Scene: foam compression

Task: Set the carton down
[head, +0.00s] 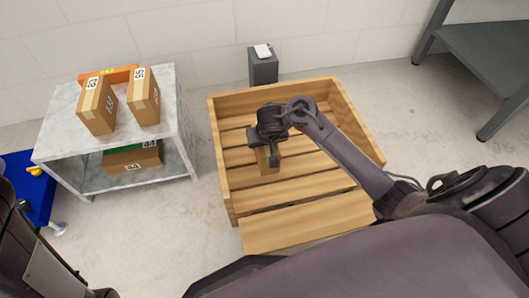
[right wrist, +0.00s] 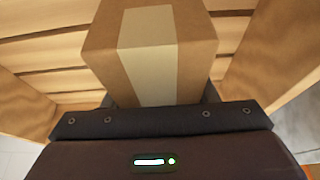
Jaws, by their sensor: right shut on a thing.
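A brown carton (head: 267,160) with a pale tape strip is in my right gripper (head: 268,147), over the inside of a wooden crate (head: 228,193). In the right wrist view the carton (right wrist: 150,50) fills the space between the fingers, one on each side. The crate's slats (right wrist: 40,60) show behind it. I cannot tell whether the carton's underside touches the crate floor; my gripper and wrist hide part of it in the head view. My left gripper is not in view.
A marble-look shelf (head: 60,130) at the left bears two cartons (head: 97,106) on top and another carton (head: 133,158) below. A grey post (head: 263,68) stands behind the crate. A grey metal table (head: 490,50) is at the right. The crate floor around the carton looks clear.

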